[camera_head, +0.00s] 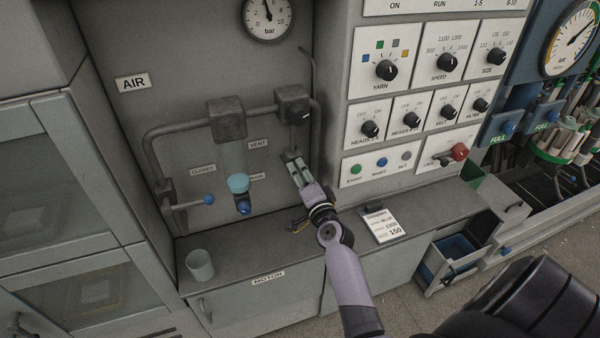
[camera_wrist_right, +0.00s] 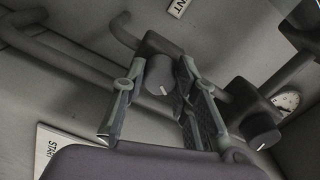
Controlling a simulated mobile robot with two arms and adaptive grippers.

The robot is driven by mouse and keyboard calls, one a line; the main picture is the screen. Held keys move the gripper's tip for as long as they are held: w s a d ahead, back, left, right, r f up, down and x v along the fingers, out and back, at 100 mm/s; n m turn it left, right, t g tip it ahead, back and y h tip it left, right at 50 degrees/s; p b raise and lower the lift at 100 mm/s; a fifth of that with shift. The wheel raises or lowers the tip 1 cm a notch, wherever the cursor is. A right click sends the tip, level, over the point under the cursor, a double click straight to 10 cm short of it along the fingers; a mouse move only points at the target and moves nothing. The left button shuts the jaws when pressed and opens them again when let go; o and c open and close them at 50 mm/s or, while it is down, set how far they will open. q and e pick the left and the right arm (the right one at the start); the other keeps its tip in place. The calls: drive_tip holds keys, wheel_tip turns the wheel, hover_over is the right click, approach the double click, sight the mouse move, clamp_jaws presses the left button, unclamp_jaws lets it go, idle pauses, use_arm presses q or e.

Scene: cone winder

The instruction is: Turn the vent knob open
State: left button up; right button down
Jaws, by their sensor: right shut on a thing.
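The vent knob (camera_wrist_right: 159,74) is a round, dark grey knob with a white mark, on a pipe at the back wall. In the wrist view it sits between the two fingers of my right gripper (camera_wrist_right: 162,82), which is shut on it. In the head view my right gripper (camera_head: 297,168) reaches up to the wall right of the VENT label (camera_head: 258,143), and its fingers largely hide the knob. My left gripper is not in view.
A black regulator knob (camera_head: 299,114) sits just above my right gripper. The switch panel (camera_head: 362,140) is close on the right. A blue-capped drain bowl (camera_head: 239,184), a grey cup (camera_head: 200,265) and a job card (camera_head: 382,225) are nearby. The ledge between cup and arm is mostly clear.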

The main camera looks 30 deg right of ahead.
drive_tip(key=shift+m, duration=0.4)
drive_tip(key=c, duration=1.3)
unclamp_jaws()
drive_tip(key=shift+s, duration=0.1)
drive_tip(key=v, duration=1.1)
drive_tip(key=shift+s+a, duration=0.2)
drive_tip(key=shift+s, duration=0.2)
